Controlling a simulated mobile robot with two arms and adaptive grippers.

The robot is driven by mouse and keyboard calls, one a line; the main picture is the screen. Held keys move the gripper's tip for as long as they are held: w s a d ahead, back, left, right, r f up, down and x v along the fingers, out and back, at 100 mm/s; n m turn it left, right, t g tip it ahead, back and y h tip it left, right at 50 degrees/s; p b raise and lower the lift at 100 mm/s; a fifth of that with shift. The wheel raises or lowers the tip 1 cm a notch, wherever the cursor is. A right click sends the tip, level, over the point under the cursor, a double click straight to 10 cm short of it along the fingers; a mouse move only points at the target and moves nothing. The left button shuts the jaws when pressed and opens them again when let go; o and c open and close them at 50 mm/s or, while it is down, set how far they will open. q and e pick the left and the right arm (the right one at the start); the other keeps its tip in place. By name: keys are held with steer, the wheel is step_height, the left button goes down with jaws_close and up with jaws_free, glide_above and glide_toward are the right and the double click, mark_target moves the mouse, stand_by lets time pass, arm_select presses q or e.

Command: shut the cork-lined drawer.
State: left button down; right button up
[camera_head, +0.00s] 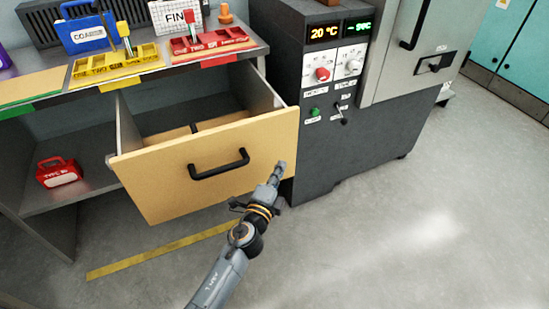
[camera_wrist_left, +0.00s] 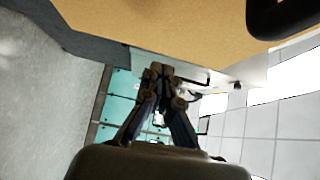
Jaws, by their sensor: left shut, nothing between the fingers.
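The cork-lined drawer (camera_head: 165,178) stands pulled out of the bench in the head view. It has a tan front, a black bar handle (camera_head: 218,164) and cork-coloured lining (camera_head: 170,134) inside. My left gripper (camera_head: 278,172) is shut and empty, close to the right end of the drawer front. I cannot tell whether it touches the front. In the left wrist view, the gripper (camera_wrist_left: 163,75) shows shut, with the tan drawer front (camera_wrist_left: 180,20) and part of its black handle (camera_wrist_left: 285,15) above it. My right gripper is not in view.
A dark grey machine (camera_head: 330,110) with dials and displays stands right of the drawer. Yellow (camera_head: 115,66) and red (camera_head: 210,42) trays sit on the bench above. A red case (camera_head: 58,172) lies on the shelf at left. The floor in front is clear.

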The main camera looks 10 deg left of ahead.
mark_target(278, 149)
arm_select(q)
steer(key=shift+w+a, duration=0.35)
steer(key=shift+w, duration=0.3)
steer(key=shift+w+a, duration=0.4)
steer(key=shift+w, duration=0.3)
steer(key=shift+w+a, duration=0.35)
steer(key=shift+w, duration=0.3)
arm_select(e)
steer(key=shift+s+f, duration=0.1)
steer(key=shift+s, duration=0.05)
